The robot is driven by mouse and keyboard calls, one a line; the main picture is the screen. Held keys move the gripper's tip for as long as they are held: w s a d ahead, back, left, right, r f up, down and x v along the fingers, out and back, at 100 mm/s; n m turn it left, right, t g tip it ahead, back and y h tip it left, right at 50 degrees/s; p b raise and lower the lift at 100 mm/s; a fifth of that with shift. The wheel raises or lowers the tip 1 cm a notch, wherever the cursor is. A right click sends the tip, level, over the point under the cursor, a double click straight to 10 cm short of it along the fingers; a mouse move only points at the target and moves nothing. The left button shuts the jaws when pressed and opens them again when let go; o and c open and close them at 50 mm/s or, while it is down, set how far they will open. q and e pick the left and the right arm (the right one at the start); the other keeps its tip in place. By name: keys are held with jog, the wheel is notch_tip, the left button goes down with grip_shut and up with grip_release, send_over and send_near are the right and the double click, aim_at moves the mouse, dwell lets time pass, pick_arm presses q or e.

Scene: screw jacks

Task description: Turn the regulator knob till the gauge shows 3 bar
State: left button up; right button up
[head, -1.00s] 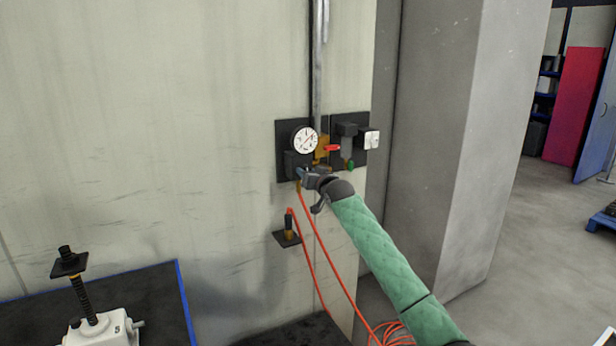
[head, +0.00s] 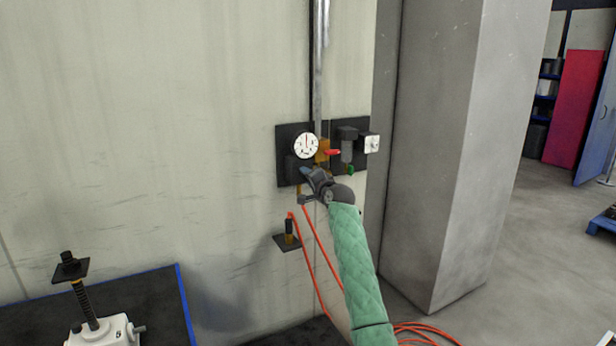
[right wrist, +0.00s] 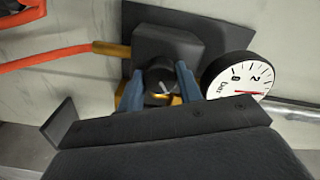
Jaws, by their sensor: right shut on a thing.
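The round white gauge (head: 306,145) with a red needle is on a dark wall plate; the needle points about straight up. In the right wrist view the gauge (right wrist: 238,86) is seen tilted, with "bar" and some numerals readable, but I cannot read an exact value. The black regulator knob (right wrist: 160,76) sits on the front of a dark block, between the blue fingers of my right gripper (right wrist: 160,88). In the head view my right gripper (head: 305,172) hides the knob below the gauge. It is shut on the knob. My left gripper is out of view.
A red lever (head: 333,152) and a filter unit (head: 347,149) are right of the gauge. An orange hose (head: 315,261) hangs below. A screw jack (head: 92,318) stands on a blue-edged dark surface at lower left. A concrete pillar (head: 435,150) rises at right.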

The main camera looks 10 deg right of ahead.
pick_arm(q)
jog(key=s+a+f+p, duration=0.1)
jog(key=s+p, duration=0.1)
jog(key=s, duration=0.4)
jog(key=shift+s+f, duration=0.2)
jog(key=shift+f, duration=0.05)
pick_arm(e)
jog(key=m, duration=0.5)
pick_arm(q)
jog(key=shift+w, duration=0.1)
pick_arm(e)
jog(key=o, duration=1)
jog(key=shift+d, duration=0.1)
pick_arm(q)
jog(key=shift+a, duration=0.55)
